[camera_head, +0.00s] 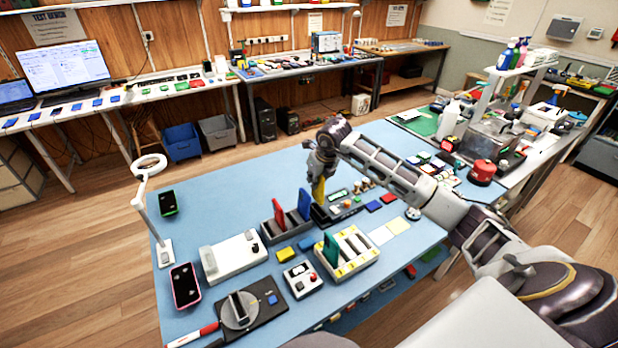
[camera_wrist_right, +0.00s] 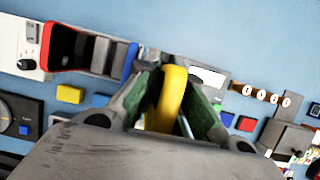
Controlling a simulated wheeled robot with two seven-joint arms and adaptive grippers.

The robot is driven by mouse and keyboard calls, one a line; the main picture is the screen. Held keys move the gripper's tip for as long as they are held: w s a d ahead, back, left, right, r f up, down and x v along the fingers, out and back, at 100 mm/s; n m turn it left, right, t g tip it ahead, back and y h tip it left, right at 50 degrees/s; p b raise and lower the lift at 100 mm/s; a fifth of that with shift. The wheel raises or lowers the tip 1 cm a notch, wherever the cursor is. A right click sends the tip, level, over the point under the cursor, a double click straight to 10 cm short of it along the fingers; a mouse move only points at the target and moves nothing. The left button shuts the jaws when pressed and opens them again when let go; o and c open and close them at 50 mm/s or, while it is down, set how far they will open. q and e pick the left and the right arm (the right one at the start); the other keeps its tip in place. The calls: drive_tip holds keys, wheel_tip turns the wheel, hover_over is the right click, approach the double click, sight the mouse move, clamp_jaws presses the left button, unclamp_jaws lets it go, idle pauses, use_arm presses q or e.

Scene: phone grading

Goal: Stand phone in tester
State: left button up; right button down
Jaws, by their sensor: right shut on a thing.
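My right gripper (camera_head: 318,168) is shut on a yellow phone (camera_head: 318,189), held edge-on and pointing down. In the right wrist view the yellow phone (camera_wrist_right: 172,98) is between the two fingers. Its lower end is just above or at a dark slot block (camera_head: 321,215) at the right end of a grey slotted stand (camera_head: 268,236); I cannot tell whether they touch. A red phone (camera_head: 278,213) and a blue phone (camera_head: 304,202) stand upright in the grey stand. I cannot tell which device is the tester. My left gripper is not in view.
A white box (camera_head: 233,257) stands left of the stand. A cream rack (camera_head: 357,246) with a green phone (camera_head: 331,249) is in front. A yellow block (camera_head: 285,253) lies nearby. A ring lamp (camera_head: 150,200) stands at the left. The blue table's back left (camera_head: 235,190) is clear.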

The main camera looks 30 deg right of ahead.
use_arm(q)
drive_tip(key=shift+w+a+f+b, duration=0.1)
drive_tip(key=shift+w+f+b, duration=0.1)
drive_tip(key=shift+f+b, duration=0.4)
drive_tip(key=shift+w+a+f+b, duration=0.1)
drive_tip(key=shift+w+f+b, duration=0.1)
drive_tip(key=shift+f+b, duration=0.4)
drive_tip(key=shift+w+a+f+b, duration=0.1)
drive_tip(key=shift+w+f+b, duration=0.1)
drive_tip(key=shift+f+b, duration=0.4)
use_arm(e)
drive_tip(key=shift+w+d+f, duration=0.1)
drive_tip(key=shift+d+f, duration=0.1)
drive_tip(key=shift+f, duration=0.6)
drive_tip(key=shift+w+d+f, duration=0.1)
drive_tip(key=shift+d+f, duration=0.1)
drive_tip(key=shift+f, duration=0.65)
drive_tip(key=shift+w+d+f, duration=0.1)
drive_tip(key=shift+d+f, duration=0.1)
drive_tip(key=shift+f, duration=0.6)
